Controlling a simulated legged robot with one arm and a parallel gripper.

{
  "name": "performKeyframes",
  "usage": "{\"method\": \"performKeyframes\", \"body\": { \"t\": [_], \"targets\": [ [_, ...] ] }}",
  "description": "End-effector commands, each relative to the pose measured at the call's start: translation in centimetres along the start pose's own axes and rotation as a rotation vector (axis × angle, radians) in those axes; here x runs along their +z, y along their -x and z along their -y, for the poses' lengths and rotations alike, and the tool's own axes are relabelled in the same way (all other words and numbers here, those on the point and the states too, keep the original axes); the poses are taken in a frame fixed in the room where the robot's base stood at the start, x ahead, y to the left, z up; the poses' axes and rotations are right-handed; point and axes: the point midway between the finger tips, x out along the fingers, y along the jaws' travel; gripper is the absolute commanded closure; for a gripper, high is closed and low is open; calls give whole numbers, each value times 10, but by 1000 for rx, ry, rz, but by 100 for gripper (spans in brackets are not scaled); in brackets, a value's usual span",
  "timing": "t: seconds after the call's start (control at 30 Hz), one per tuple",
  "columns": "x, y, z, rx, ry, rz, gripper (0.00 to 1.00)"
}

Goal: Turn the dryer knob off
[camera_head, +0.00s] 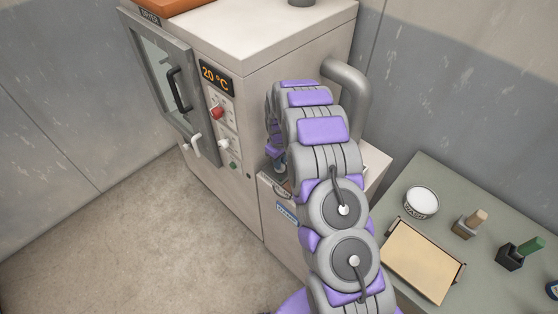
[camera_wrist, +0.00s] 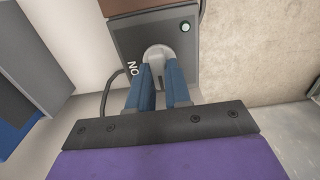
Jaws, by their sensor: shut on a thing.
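In the wrist view, my gripper (camera_wrist: 165,92) has its two blue fingers shut on the raised grip of a pale grey round knob (camera_wrist: 158,52). The knob sits on a dark panel (camera_wrist: 128,42) with white lettering beside it that looks like an upside-down "ON". A small pale green lamp (camera_wrist: 185,27) is lit near the panel's corner. In the head view, the dryer (camera_head: 270,42) stands at the back with its door closed and an orange "20 °C" display (camera_head: 215,78). My purple and grey arm hides the gripper and the held knob there.
The dryer's front has a red knob (camera_head: 217,112) and a white knob (camera_head: 224,143). A lower cabinet (camera_head: 280,236) with a blue label stands beside the dryer, partly behind my arm. A table (camera_head: 405,212) at right holds a white-topped tub, brushes and a tray. Floor at left is clear.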

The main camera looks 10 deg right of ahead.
Motion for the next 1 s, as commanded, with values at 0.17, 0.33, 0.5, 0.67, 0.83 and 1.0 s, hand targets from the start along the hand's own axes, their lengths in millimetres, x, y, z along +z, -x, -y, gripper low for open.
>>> {"method": "performKeyframes", "body": {
  "t": [0.17, 0.33, 0.5, 0.67, 0.83, 1.0],
  "targets": [
    [4, -3, 2, -6, 6, 11, 100],
    [4, -3, 2, -6, 6, 11, 100],
    [3, -2, 1, -5, 6, 8, 70],
    [1, -2, 1, -3, 5, 6, 56],
    [1, -1, 0, -2, 5, 4, 56],
    [0, 7, 0, -1, 5, 3, 56]
  ]
}}
